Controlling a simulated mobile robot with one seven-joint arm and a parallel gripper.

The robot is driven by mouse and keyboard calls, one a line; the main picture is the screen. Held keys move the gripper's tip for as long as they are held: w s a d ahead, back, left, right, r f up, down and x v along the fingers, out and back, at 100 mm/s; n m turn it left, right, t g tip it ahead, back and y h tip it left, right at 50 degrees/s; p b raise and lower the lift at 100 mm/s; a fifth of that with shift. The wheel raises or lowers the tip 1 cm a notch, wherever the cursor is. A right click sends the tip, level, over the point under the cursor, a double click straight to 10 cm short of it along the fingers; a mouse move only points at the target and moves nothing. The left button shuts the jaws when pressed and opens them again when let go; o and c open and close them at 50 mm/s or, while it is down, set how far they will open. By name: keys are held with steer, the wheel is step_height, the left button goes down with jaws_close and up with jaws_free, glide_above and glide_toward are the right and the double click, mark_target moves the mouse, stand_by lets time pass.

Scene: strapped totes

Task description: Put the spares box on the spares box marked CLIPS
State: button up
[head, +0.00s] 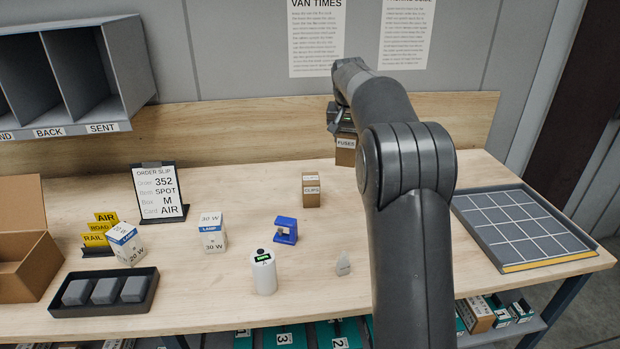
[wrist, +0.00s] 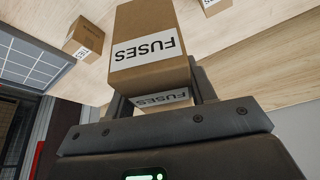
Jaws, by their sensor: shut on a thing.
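The held spares box is a small brown carton with a white FUSES label (head: 345,154); it also shows large in the wrist view (wrist: 150,60). My gripper (head: 343,128) is shut on it and holds it up above the back of the bench, right of and behind the CLIPS box. The spares box marked CLIPS (head: 311,193) is a small brown carton standing on the bench, with white labels on its top and front.
A grey gridded tray (head: 521,268) lies at the right. A blue device (head: 286,231), a white canister (head: 263,273) and a lamp box (head: 212,233) stand left of my arm. An order slip stand (head: 160,193) is further left. My arm hides part of the bench.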

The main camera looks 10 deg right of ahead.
steer(key=shift+w+a+f, duration=0.95)
steer(key=shift+a+f, duration=0.6)
steer(key=shift+f, duration=0.2)
steer(key=shift+w+a+f, duration=0.9)
steer(key=shift+a+f, duration=0.65)
steer(key=shift+f, duration=0.2)
steer(key=shift+w+a+f, duration=0.95)
steer(key=shift+a+f, duration=0.6)
steer(key=shift+f, duration=0.2)
steer(key=shift+f, duration=0.1)
steer(key=o, duration=1.1)
steer(key=v, duration=1.2)
